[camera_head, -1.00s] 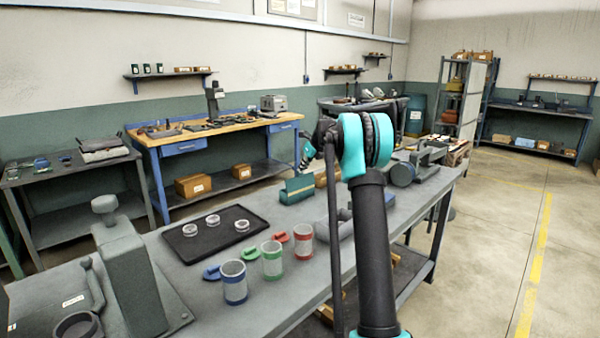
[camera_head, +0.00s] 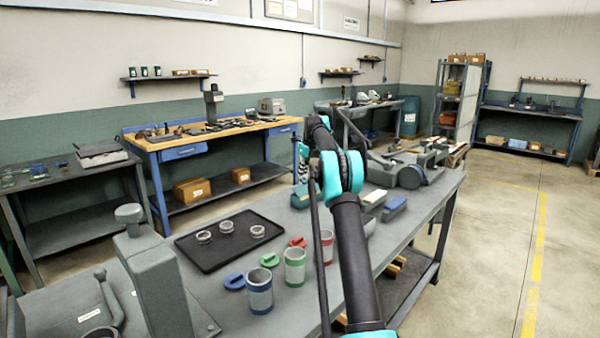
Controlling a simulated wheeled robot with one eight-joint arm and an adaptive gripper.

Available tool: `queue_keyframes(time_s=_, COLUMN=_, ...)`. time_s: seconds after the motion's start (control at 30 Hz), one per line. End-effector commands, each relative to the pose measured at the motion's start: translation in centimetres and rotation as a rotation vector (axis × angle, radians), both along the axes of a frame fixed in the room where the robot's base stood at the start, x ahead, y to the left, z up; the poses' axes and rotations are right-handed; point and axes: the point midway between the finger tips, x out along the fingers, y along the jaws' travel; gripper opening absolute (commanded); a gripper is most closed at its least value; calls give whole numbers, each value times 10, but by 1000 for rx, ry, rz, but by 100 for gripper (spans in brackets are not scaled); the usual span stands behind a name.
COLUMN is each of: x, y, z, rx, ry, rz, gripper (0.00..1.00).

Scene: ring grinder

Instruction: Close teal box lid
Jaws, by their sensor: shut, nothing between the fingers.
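The teal box (camera_head: 300,199) stands on the grey workbench (camera_head: 215,292), behind the coloured cups. My arm covers its right part, and I cannot tell how far its lid is open. My gripper (camera_head: 299,180) hangs down just above or in front of the box, small and partly hidden by my arm. Its fingers are shut and hold nothing. I cannot tell whether it touches the lid.
A black tray with rings (camera_head: 200,257) lies left of the box. Blue, green and red-banded cups (camera_head: 259,290) stand nearer, with coloured pieces beside them. A blue block (camera_head: 394,207) and a grey machine (camera_head: 408,172) are to the right.

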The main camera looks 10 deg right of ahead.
Motion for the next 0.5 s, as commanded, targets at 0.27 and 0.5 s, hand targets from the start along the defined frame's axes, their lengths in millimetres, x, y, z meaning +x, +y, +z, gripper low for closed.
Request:
queue_keyframes(time_s=0.27, x=9, y=2, z=-19, rx=1, ry=-1, rz=0, gripper=0)
queue_keyframes(time_s=0.5, x=14, y=6, z=-32, rx=1, ry=-1, rz=-1, gripper=0)
